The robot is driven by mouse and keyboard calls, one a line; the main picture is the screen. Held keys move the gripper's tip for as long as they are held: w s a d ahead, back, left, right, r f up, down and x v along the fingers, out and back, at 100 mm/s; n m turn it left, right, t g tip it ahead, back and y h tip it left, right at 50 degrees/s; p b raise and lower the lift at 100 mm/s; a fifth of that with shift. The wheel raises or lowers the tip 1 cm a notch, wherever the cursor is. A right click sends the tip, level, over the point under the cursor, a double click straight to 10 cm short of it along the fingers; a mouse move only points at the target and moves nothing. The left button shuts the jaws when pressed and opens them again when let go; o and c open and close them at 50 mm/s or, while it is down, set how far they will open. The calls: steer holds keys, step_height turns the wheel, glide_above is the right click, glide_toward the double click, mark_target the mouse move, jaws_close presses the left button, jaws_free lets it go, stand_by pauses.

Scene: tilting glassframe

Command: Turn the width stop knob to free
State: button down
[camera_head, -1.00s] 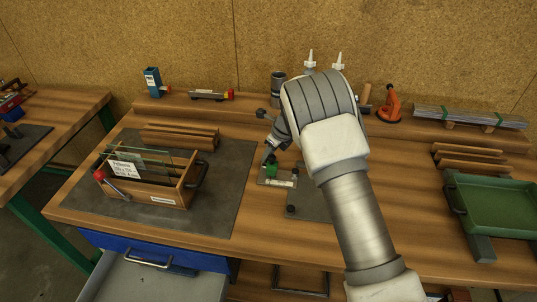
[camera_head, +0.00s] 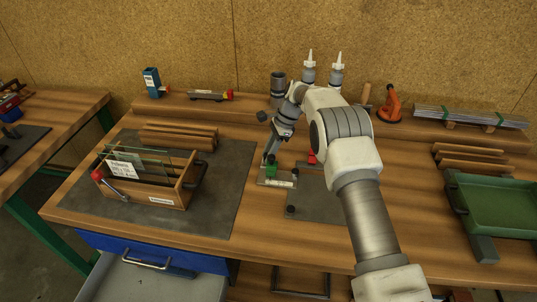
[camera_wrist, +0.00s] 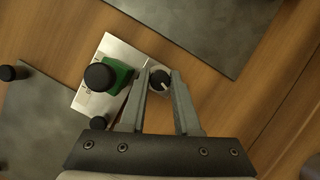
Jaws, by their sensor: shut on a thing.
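A small round black knob (camera_wrist: 159,80) with a pale mark shows between the fingertips in the wrist view. My gripper (camera_wrist: 161,74) is shut on it, one finger at each side. The knob sits at the edge of a light metal plate (camera_wrist: 112,48), beside a green block (camera_wrist: 119,74) with a larger black knob (camera_wrist: 98,76) on top. Lettering on the plate is partly hidden and unreadable. In the head view my gripper (camera_head: 270,156) reaches down just behind the green block (camera_head: 271,171); the gripped knob cannot be made out there.
A dark flat plate (camera_head: 317,205) lies right of the fixture, with a red part (camera_head: 311,157) behind it. A wooden crate of glass panes (camera_head: 160,198) stands on a dark mat to the left. A green tray (camera_head: 500,215) is at the right. Bottles stand behind my wrist.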

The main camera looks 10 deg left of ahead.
steer(key=shift+f+n+g+h, duration=0.15)
steer(key=shift+n+g+h, duration=0.3)
steer(key=shift+n, duration=1.05)
steer(key=shift+n+g+b, duration=0.25)
steer(key=shift+n+b, duration=0.1)
steer(key=shift+n, duration=0.15)
steer(key=c, duration=0.6)
jaws_free()
steer(key=shift+r, duration=0.2)
